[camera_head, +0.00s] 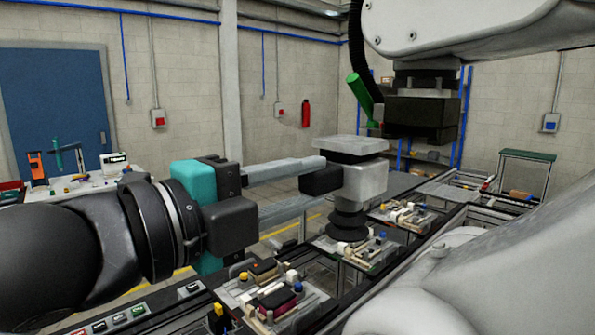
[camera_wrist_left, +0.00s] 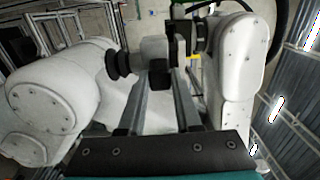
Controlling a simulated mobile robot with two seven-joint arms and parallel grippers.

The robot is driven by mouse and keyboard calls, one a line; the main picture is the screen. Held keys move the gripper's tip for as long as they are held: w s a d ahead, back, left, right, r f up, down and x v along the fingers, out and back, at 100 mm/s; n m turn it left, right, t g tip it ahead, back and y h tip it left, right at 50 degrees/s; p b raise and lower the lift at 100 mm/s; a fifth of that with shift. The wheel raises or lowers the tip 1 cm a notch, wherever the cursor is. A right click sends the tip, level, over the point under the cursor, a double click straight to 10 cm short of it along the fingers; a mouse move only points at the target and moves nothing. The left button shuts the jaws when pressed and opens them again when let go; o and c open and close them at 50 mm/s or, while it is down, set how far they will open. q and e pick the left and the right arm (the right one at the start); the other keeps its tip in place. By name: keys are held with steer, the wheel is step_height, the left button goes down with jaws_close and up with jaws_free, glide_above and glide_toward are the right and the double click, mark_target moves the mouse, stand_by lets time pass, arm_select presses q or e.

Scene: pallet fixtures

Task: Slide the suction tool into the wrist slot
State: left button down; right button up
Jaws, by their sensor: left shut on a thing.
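The suction tool (camera_head: 362,182) is a light grey block with a flat plate on top, a black bellows cup below and a black grip block on its left side. My left gripper (camera_head: 321,182) is shut on that grip block and holds the tool upright above the pallets. The wrist slot (camera_head: 421,112) is in the black block under the end of the white robot arm, up and right of the tool's plate; they look apart. In the left wrist view the tool (camera_wrist_left: 152,48) lies between the finger ends, near the dark wrist block (camera_wrist_left: 199,38). The slot's opening is hidden.
The white robot arm (camera_head: 480,25) fills the upper right, and a white rounded body (camera_head: 480,275) the lower right. Pallet fixtures (camera_head: 270,290) with small parts stand on the line below. A green cylinder (camera_head: 360,94) sticks out left of the wrist block.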

mark_target(380, 160)
arm_select(q)
steer(key=p+x, duration=0.2)
steer(key=shift+w+d+r, duration=0.1)
steer(key=shift+d+r, duration=0.15)
steer(key=shift+d, duration=0.05)
steer(key=shift+w+d+f, duration=0.1)
steer(key=shift+w+d, duration=0.15)
steer(key=b+x, duration=0.1)
steer(key=x, duration=0.7)
steer(key=shift+s+a+p, duration=0.1)
steer(key=shift+p, duration=0.3)
stand_by(1.0)
stand_by(0.5)
steer(key=shift+p+x, duration=0.3)
steer(key=shift+x, duration=0.5)
steer(key=shift+p+x, duration=0.3)
steer(key=shift+x, duration=0.55)
